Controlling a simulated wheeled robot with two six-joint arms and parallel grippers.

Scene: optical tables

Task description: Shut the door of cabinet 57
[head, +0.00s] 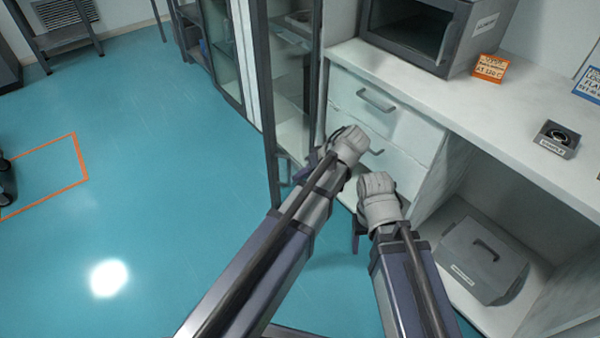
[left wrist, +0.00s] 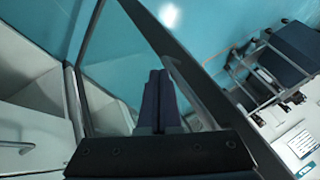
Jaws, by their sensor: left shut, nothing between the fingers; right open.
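A tall glass door (head: 268,110) with a dark frame stands in the upper middle of the head view, beside the white counter. No number 57 is readable on it. In the left wrist view, a dark-framed glass pane (left wrist: 192,82) stands close beyond my left gripper (left wrist: 155,88). The left fingers are shut together with nothing between them, and I cannot tell whether they touch the frame. In the head view, the left wrist is near the door's lower right side and mostly hides its fingers. My right gripper (head: 358,238) is open, low before the counter, and mostly hidden by its wrist.
A white counter (head: 450,95) with drawers (head: 385,118) lies right of the door. A dark-fronted box (head: 415,35) and a small sample block (head: 557,140) stand on it. A grey lidded case (head: 483,262) sits beneath. Another glass-fronted cabinet (head: 222,50) stands behind. The left floor is largely clear.

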